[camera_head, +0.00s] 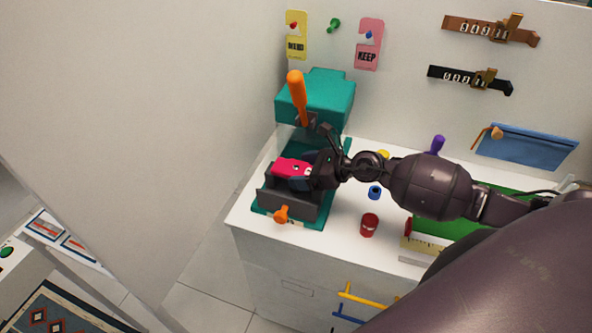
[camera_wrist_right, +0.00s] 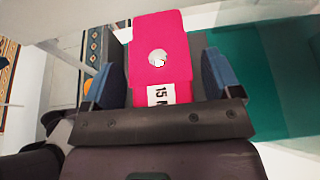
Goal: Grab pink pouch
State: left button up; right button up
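The pink pouch (camera_head: 292,167) lies in the dark grey tray of the teal device (camera_head: 318,95) on the white counter. In the right wrist view the pouch (camera_wrist_right: 160,35) is flat and bright pink, with a round pale spot and a white label marked "15". My right gripper (camera_head: 309,168) is at the pouch's right end in the head view. In the wrist view its two blue fingers (camera_wrist_right: 160,75) stand apart, one on each side of the pouch, with a gap showing at the right finger. My left gripper is not in view.
An orange handle (camera_head: 297,95) rises above the tray, close to my right wrist. A red cup (camera_head: 369,225), a small blue item (camera_head: 375,192) and a green board (camera_head: 445,228) are on the counter. Hanging tags (camera_head: 369,45) and a blue pouch (camera_head: 528,147) are on the back wall.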

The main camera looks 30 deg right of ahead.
aim_at(306, 173)
jog(key=c, duration=0.8)
jog(key=shift+r, duration=0.15)
jog(key=shift+s+r, duration=0.2)
jog(key=shift+r, duration=0.05)
jog(key=r, duration=0.2)
jog(key=r+p, duration=0.1)
jog(key=r, duration=0.3)
jog(key=shift+s+r+p, duration=0.2)
jog(key=shift+s+p, duration=0.15)
jog(key=shift+s+a, duration=0.25)
jog(key=shift+s, duration=2.9)
jog(key=shift+s+a, duration=0.3)
jog(key=shift+s, duration=2.85)
jog(key=shift+s+a, duration=0.25)
jog(key=shift+s, duration=2.9)
